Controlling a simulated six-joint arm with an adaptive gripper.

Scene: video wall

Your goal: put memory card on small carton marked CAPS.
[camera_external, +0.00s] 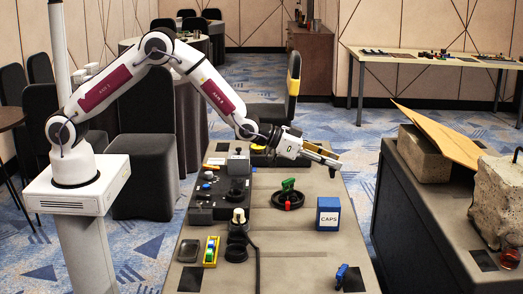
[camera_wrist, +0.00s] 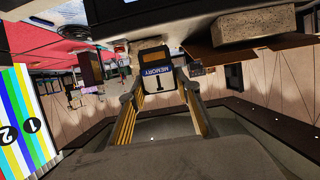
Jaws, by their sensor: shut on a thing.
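The small carton marked CAPS (camera_external: 328,205) is a blue box with a white label. It stands upright on the grey table, right of its middle. My gripper (camera_external: 335,161) is above the table, higher than the carton and behind it in the outside view. The card sits between the fingertips. In the outside view the card is too small to make out clearly.
A black round dish (camera_external: 288,201) with green and red pieces is left of the carton. A blue object (camera_external: 341,274) lies near the front edge. Dark devices and a yellow tray (camera_external: 211,251) fill the table's left side. A dark bench (camera_external: 425,215) with stone blocks stands right.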

